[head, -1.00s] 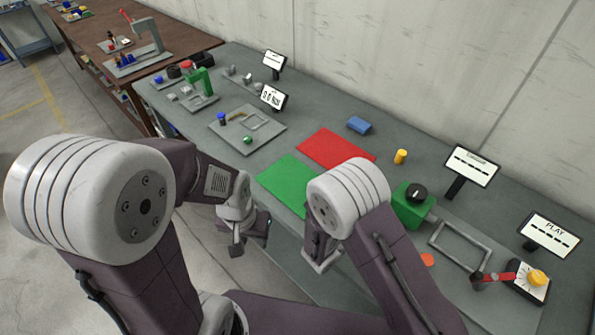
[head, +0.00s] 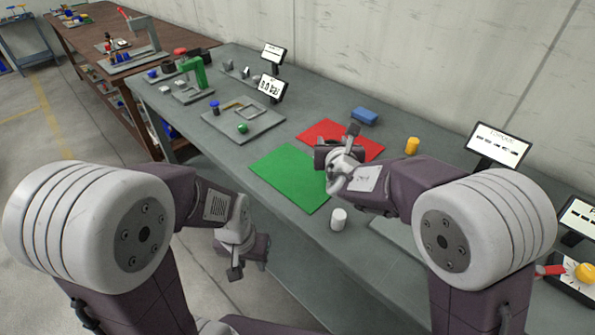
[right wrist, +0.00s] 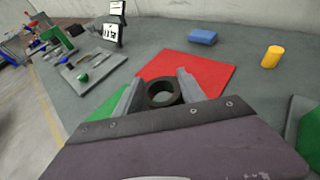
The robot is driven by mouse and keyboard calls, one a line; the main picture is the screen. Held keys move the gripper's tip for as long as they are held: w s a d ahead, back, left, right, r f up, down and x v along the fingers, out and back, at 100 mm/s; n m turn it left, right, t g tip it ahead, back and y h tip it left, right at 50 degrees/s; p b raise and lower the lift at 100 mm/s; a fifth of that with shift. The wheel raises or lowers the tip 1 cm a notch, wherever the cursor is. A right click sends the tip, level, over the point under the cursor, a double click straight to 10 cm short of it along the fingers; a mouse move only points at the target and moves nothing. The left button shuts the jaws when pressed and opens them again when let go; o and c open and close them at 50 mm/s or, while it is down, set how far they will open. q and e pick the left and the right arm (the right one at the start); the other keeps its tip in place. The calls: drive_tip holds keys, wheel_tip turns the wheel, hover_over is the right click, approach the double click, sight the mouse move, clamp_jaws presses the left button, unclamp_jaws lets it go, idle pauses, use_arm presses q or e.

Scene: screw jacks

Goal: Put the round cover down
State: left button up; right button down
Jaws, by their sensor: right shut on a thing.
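The round cover (right wrist: 162,93) looks like a dark ring with an open middle. In the right wrist view it sits between the two grey fingers of my right gripper (right wrist: 160,88), which is shut on it. Behind it is the red mat (right wrist: 205,75), with the green mat (right wrist: 95,103) to the left. In the head view my right gripper (head: 323,155) is over the border of the two mats; the cover is hidden there. I cannot tell its height above them.
A white cylinder (head: 338,219) stands just right of the green mat. A grey plate (head: 262,125) with small parts lies to the left, by a small display (head: 272,88).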

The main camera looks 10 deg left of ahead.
drive_tip(key=p, duration=0.1)
hover_over(297, 173)
wheel_tip(297, 173, down, 6)
drive_tip(key=shift+w+r, duration=0.15)
wheel_tip(297, 173, down, 3)
drive_tip(key=shift+f, duration=0.55)
drive_tip(key=shift+f, duration=0.1)
drive_tip(key=c, duration=0.7)
unclamp_jaws()
